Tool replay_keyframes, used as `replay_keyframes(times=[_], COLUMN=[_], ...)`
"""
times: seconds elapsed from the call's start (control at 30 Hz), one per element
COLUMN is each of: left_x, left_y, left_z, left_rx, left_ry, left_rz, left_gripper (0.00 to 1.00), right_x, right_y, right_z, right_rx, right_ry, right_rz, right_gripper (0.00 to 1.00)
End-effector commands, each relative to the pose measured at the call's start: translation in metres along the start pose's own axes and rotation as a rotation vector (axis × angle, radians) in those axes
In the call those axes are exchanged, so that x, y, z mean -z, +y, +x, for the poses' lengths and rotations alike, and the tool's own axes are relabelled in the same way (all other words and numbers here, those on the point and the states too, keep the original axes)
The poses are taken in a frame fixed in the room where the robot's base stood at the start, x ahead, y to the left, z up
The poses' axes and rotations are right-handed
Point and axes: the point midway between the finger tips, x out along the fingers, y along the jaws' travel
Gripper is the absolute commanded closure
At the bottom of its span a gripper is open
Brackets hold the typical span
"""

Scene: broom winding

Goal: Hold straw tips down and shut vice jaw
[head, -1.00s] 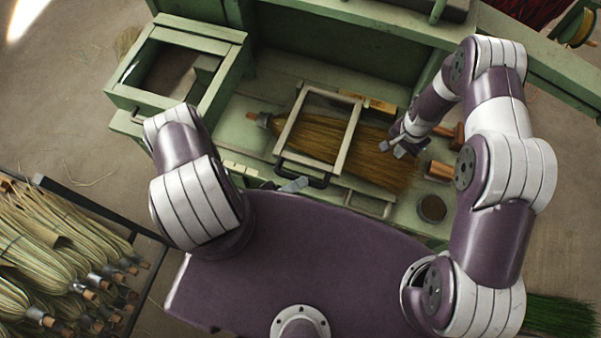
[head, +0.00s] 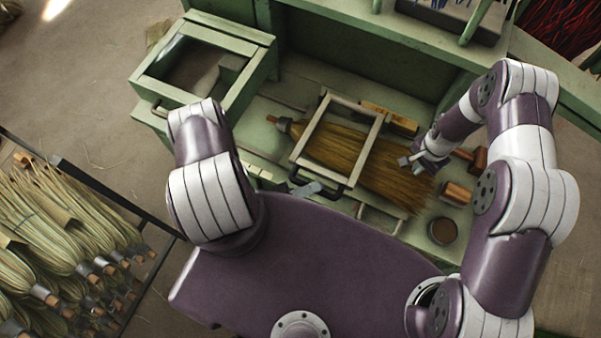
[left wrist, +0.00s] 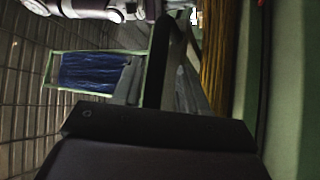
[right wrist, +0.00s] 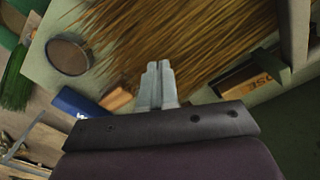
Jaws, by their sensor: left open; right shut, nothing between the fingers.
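The broom's golden straw (head: 392,183) lies on the green bench under the vice jaw, a pale rectangular frame (head: 368,148) with a black handle (head: 333,190) at its near side. The straw tips fan out to the right of the frame. My left gripper (head: 304,189) is open at the handle; in the left wrist view its fingers lie either side of the dark handle bar (left wrist: 166,62). Contact cannot be told. My right gripper (head: 408,160) is shut and empty at the straw near the tips. The right wrist view shows its closed fingers (right wrist: 157,82) over the straw (right wrist: 175,35); whether they press it is unclear.
A round dark cup (head: 443,231) and wooden blocks (head: 457,193) stand right of the straw. A green open-topped box frame (head: 205,60) is at the back left. A rack of straw bundles (head: 60,235) fills the lower left.

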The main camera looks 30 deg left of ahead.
Motion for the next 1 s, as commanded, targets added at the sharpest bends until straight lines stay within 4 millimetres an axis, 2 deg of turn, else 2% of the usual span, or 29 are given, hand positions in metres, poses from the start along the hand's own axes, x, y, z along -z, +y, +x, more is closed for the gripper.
replay_keyframes(times=[0.13, 0.27, 0.7, 0.83, 1.0], left_x=[0.001, 0.002, 0.000, 0.000, -0.001], left_y=[0.000, 0.000, 0.000, 0.000, 0.001], left_z=[-0.004, -0.021, -0.106, -0.119, -0.121], left_rx=[0.000, 0.002, 0.003, 0.000, -0.001], left_ry=[0.005, 0.010, 0.004, 0.001, -0.001], left_rz=[0.000, 0.002, 0.007, 0.006, 0.003], left_gripper=[0.57, 0.57, 0.57, 0.57, 0.57], right_x=[0.000, 0.000, 0.000, 0.000, 0.000], right_y=[0.000, 0.000, 0.000, 0.000, 0.000], right_z=[0.000, 0.000, 0.000, 0.000, 0.000], right_rx=[0.000, 0.000, 0.000, 0.000, 0.000], right_ry=[0.000, 0.000, 0.000, 0.000, 0.000], right_rz=[0.000, 0.000, 0.000, 0.000, 0.000], right_gripper=[1.00, 1.00, 1.00, 1.00, 1.00])
